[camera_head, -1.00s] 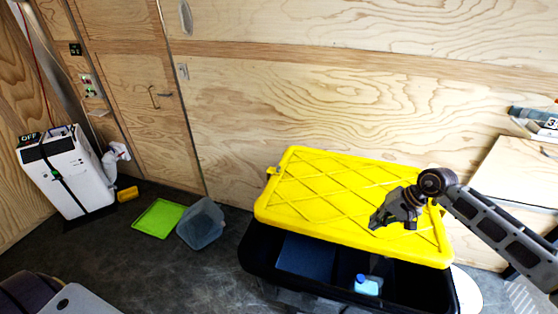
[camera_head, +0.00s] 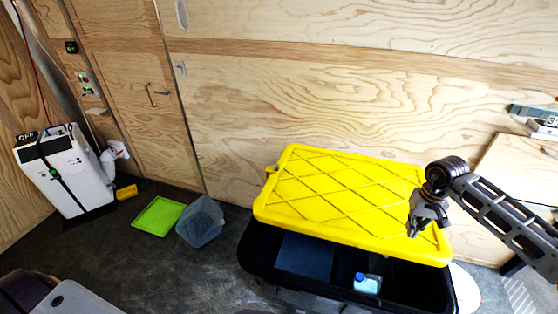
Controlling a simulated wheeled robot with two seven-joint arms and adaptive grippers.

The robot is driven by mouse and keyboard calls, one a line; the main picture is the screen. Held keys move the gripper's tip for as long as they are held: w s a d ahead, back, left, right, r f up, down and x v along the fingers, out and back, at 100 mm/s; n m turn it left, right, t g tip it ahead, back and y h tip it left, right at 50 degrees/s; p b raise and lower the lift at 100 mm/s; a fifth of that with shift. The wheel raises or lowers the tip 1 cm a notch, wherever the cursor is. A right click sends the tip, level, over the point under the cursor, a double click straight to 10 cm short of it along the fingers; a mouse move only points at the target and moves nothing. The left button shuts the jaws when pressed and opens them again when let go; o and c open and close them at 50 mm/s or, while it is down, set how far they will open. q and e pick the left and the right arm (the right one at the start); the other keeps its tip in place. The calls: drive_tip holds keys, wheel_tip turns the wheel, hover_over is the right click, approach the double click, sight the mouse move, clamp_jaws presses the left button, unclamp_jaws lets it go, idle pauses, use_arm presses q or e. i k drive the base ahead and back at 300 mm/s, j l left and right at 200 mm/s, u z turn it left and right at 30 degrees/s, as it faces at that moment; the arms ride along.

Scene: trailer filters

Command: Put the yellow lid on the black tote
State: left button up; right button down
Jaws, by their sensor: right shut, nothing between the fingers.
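The yellow lid (camera_head: 335,200) with a raised diamond pattern lies tilted over the back part of the black tote (camera_head: 262,258), leaving the tote's front open. Inside the tote I see a dark blue item (camera_head: 305,256) and a bottle (camera_head: 366,284) with a blue cap. My right gripper (camera_head: 420,232) is shut and empty. It points down at the right part of the lid; I cannot tell whether it touches the lid. My left gripper does not show.
A plywood wall stands behind the tote. On the floor to the left are a clear bin (camera_head: 203,222), a green lid (camera_head: 159,213), a yellow block (camera_head: 126,192) and a white machine (camera_head: 66,174). Bare floor lies left of the tote. A wooden table (camera_head: 522,170) stands at the right.

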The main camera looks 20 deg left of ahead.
sight(357, 201)
drive_tip(key=j, duration=1.15)
drive_tip(key=i+j, duration=0.15)
drive_tip(key=j, duration=0.2)
drive_tip(key=i+j, duration=0.15)
drive_tip(key=j, duration=0.2)
drive_tip(key=i+j, duration=0.2)
drive_tip(key=j, duration=0.15)
drive_tip(key=i+j+z, duration=0.1)
drive_tip(key=i+j, duration=0.55)
